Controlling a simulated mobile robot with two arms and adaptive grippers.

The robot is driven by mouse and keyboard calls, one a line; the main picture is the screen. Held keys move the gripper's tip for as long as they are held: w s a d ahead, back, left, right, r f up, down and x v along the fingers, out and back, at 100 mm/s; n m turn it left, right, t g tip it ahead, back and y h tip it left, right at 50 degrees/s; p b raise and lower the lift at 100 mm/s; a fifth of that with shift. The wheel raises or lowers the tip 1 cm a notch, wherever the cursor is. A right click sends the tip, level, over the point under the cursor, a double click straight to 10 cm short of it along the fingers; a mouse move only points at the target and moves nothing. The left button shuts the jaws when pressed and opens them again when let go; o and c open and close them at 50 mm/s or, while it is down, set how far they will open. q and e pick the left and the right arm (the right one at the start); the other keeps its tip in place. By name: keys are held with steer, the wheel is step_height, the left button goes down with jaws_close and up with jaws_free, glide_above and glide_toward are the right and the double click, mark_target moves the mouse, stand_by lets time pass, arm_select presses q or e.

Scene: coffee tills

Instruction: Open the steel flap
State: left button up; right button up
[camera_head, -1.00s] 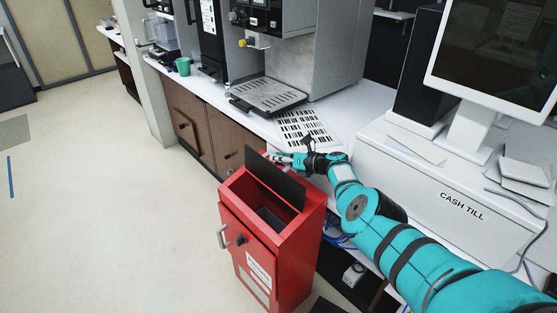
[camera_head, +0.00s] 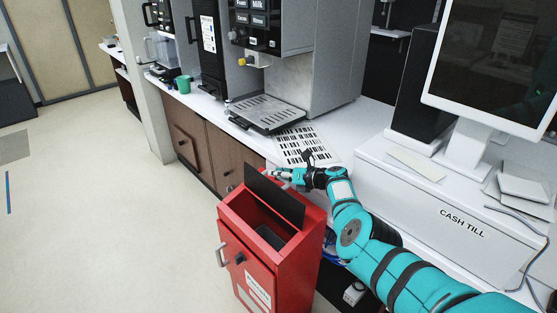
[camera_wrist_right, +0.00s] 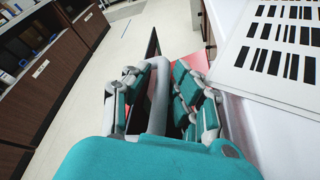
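The steel flap (camera_head: 274,195) is a dark flat panel on top of the red bin (camera_head: 285,252). It stands raised and tilted, and the bin's top opening shows in front of it. My right gripper (camera_head: 284,174) is at the flap's far side, near its upper edge. In the right wrist view, the fingers of my right gripper (camera_wrist_right: 163,92) are apart, with a grey rounded bar (camera_wrist_right: 158,100) between them. The flap's dark edge (camera_wrist_right: 152,45) shows beyond. My left gripper is out of view.
The counter with the coffee machine's drip tray (camera_head: 267,112), a printed sheet (camera_head: 306,145) and the white cash till box (camera_head: 450,210) lies behind and to the right of the bin. Brown cupboards (camera_head: 205,150) stand behind. The floor to the left is clear.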

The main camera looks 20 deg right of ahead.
step_height(320, 180, up, 9)
stand_by(0.4)
steer(key=shift+f, duration=0.1)
stand_by(0.3)
